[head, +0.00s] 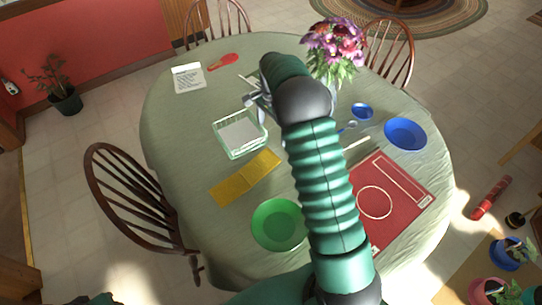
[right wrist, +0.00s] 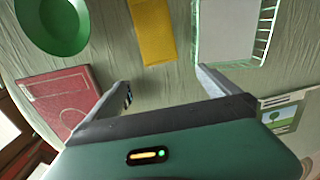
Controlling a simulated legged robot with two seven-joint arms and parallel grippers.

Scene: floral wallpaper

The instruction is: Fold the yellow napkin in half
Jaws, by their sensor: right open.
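The yellow napkin (head: 245,177) lies flat on the green tablecloth, left of the table's middle, as a long slanted strip with a line across it. It also shows in the right wrist view (right wrist: 153,30), cut off by the top edge. My right gripper (head: 252,92) is above the table, beyond the napkin and near the white basket. In the right wrist view its two fingers (right wrist: 166,86) are spread wide with nothing between them. The right gripper is apart from the napkin. My left gripper is not in view.
The wire basket (head: 240,136) stands just beyond the napkin. A green plate (head: 279,224) is nearer, and a red mat (head: 405,190) lies right. Bare cloth lies left of the napkin.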

